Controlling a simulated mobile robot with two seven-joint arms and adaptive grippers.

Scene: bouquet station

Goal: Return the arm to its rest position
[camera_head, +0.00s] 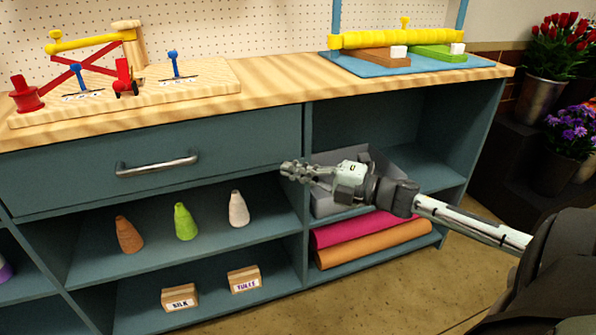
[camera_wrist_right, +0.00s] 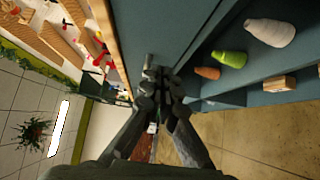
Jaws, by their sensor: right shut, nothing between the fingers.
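My right arm comes in from the right in the head view. Its gripper (camera_head: 296,172) is shut and empty, held in the air in front of the teal cabinet (camera_head: 60,175), to the right of the drawer handle. In the right wrist view the same gripper (camera_wrist_right: 158,75) shows with its fingertips together and nothing between them. The arm partly covers a grey bin (camera_head: 322,204) on the cabinet's right shelf. I cannot tell from these views whether the gripper touches the cabinet. My left gripper is not in view.
The drawer with its metal handle (camera_head: 157,166) is shut. Orange, green and white cones (camera_head: 186,222) stand on a shelf above two labelled blocks (camera_head: 180,297). Pink and orange rolls (camera_head: 370,243) lie below the bin. Flower pots (camera_head: 546,98) stand at right. Floor in front is clear.

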